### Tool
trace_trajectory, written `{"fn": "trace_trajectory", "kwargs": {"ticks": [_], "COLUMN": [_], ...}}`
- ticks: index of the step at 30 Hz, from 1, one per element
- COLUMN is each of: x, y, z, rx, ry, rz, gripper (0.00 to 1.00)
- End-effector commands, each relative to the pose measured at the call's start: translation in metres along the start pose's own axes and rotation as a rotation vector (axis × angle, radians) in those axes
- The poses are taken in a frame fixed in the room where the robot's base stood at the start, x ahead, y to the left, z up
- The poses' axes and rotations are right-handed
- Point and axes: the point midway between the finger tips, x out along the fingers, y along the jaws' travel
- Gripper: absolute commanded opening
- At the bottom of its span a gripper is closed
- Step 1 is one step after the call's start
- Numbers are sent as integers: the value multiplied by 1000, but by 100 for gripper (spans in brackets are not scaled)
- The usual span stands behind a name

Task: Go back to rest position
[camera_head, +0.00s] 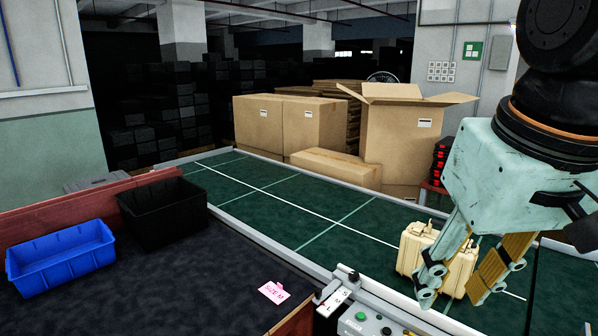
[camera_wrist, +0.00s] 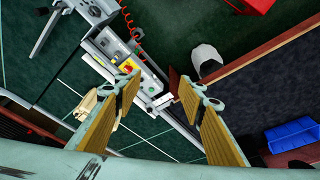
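My gripper (camera_head: 459,288) is at the right of the head view, above the green conveyor (camera_head: 290,215). Its two fingers are spread apart, with nothing between them. A cream-coloured case (camera_head: 416,247) stands on the conveyor behind the fingers, partly hidden by them. In the wrist view, my gripper (camera_wrist: 158,88) also shows open and empty, and the cream case (camera_wrist: 84,104) lies to the left, partly behind the left finger. I cannot tell whether the fingers touch the case.
A dark table holds a blue bin (camera_head: 62,258), a black bin (camera_head: 163,207) and a pink label (camera_head: 273,292). A control box (camera_head: 368,322) sits at the conveyor's near edge. Cardboard boxes (camera_head: 315,122) stand behind the conveyor. The conveyor's left stretch is clear.

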Motion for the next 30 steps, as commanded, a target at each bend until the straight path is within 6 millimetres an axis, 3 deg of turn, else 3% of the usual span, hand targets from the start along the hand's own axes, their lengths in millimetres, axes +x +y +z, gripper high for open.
{"fn": "trace_trajectory", "kwargs": {"ticks": [9, 15, 21, 30], "x": [-2, 0, 1, 1], "y": [-2, -2, -3, -3], "z": [57, 82, 92, 93], "rx": [14, 22, 25, 25], "ry": [27, 38, 42, 43], "rz": [0, 0, 0, 0], "gripper": [37, 37, 37, 37]}}
